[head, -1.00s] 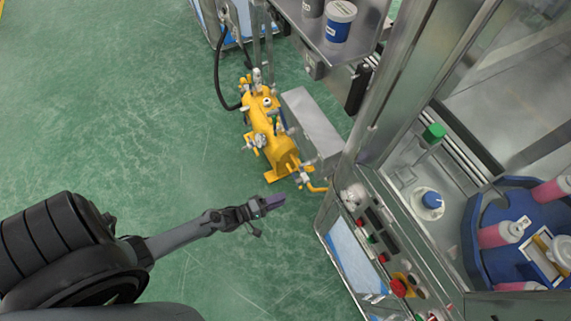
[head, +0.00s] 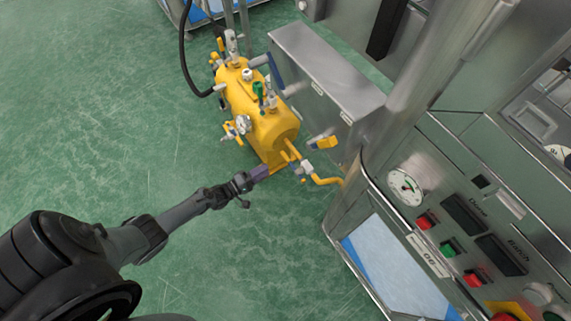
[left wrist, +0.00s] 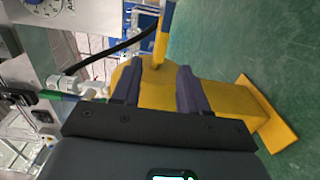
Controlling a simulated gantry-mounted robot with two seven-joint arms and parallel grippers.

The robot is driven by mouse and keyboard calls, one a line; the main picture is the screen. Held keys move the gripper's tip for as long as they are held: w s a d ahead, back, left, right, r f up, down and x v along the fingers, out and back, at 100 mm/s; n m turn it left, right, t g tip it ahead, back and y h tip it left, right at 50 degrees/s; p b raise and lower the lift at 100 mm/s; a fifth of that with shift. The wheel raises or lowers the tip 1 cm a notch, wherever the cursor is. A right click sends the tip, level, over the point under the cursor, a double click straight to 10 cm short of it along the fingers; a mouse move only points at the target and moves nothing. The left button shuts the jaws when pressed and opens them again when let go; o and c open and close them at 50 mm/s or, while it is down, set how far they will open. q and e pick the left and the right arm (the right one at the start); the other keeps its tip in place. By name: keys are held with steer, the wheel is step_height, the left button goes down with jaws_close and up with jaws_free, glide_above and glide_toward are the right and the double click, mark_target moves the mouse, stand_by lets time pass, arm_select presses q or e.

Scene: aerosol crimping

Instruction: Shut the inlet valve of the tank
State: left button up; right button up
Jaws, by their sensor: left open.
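The yellow tank (head: 262,125) stands on the floor, with several fittings on top. A valve body (head: 307,167) sits on the yellow pipe at its near end, with a yellow handle (head: 327,142) close by. A green handle (head: 257,90) stands on top. I cannot tell which is the inlet valve. My left gripper (head: 260,172) is just left of the tank's near end, apart from the pipe valve. In the left wrist view the gripper (left wrist: 160,85) is open and empty, facing the tank (left wrist: 225,97), with the pipe (left wrist: 163,40) beyond the fingers. My right gripper is out of view.
A steel box (head: 330,75) stands right of the tank. A steel machine with a gauge (head: 405,187) and buttons fills the right side. A black hose (head: 185,65) runs behind the tank. Green floor (head: 110,110) is clear on the left.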

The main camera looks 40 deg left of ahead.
mark_target(285, 156)
arm_select(q)
steer(key=shift+a+b+x, duration=0.15)
steer(key=shift+b+x, duration=1.1)
steer(key=shift+x, duration=1.6)
steer(key=shift+a+b+x, duration=0.2)
steer(key=shift+b+x, duration=1)
steer(key=shift+x, duration=1.65)
steer(key=shift+w+d+f, duration=0.1)
steer(key=shift+f, duration=0.05)
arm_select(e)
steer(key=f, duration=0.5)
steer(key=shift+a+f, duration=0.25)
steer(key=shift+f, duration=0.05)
arm_select(q)
jaws_close()
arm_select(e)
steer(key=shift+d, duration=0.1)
